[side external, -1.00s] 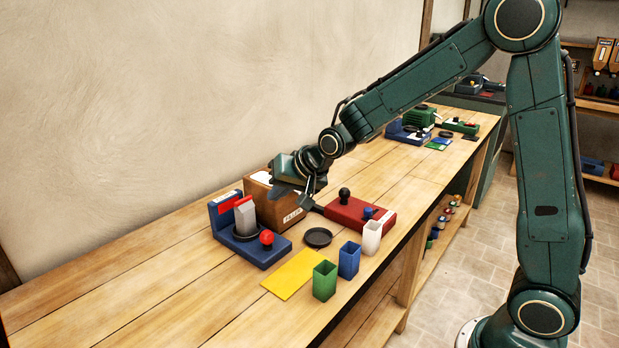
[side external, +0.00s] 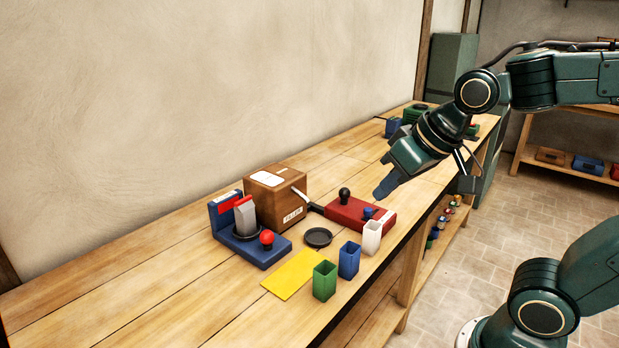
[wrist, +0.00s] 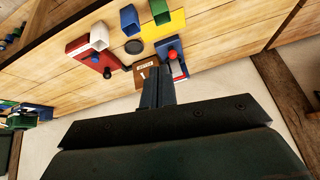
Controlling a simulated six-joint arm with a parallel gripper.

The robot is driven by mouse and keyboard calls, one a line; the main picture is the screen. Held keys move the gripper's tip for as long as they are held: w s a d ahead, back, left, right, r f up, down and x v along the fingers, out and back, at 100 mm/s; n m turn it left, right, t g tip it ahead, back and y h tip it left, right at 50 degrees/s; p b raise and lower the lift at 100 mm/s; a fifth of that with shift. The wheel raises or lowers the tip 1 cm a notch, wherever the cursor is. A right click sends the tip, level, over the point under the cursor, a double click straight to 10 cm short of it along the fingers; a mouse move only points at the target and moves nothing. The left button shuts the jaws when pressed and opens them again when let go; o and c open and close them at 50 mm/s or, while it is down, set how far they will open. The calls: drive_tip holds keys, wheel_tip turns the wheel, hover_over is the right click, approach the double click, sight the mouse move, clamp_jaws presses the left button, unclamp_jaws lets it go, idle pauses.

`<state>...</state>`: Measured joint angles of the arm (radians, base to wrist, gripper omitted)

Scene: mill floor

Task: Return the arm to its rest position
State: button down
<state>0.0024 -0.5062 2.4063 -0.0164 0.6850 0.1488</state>
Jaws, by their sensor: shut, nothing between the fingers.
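My gripper (side external: 386,188) is raised over the right part of the wooden bench, above and to the right of the red block in the side view. Its fingers are together with nothing between them; they also show closed in the wrist view (wrist: 158,78). My arm is lifted clear of the bench and everything on it.
The bench (side external: 130,290) holds a cardboard box (side external: 275,200), a blue fixture (side external: 262,252), a red block (side external: 350,213), a black dish (side external: 318,237), a yellow sheet (side external: 293,272) and green (side external: 324,281), blue (side external: 349,261) and white (side external: 372,238) cups. The bench's left end is clear.

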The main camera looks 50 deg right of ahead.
drive_tip(key=s+n, duration=0.1)
drive_tip(key=s, duration=0.7)
drive_tip(key=shift+d+f+n+g, duration=0.15)
drive_tip(key=shift+f+n+g, duration=0.15)
drive_tip(key=shift+f+g, duration=0.1)
